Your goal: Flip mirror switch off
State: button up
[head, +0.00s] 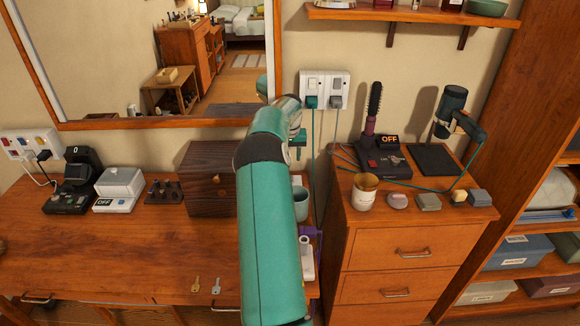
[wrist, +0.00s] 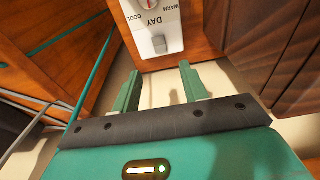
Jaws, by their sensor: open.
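The wood-framed mirror (head: 160,124) hangs on the wall at the upper left in the head view. In the wrist view, a white control plate (wrist: 153,18) on a wooden piece carries a dial and upside-down words including DAY, WARM and COOL. A small grey switch (wrist: 160,44) sits on this plate. I cannot tell its setting. My gripper (wrist: 160,70) is open and empty, its two teal fingers pointing toward the plate, with the switch ahead between them. In the head view my arm hides the plate, and my gripper (head: 298,138) shows only partly, near the mirror's lower right corner.
A wall outlet (head: 325,88) with plugs and hanging cords is just right of my gripper. A wooden box (head: 210,185) and a teal mug (head: 300,203) stand beside my arm. A drawer cabinet (head: 385,245) holds a hair brush tool (head: 372,110) and a cup (head: 364,195).

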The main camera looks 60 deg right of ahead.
jog(key=r, duration=0.4)
jog(key=shift+s+a, duration=0.15)
jog(key=shift+a, duration=0.1)
jog(key=shift+s, duration=0.1)
dwell(0.3)
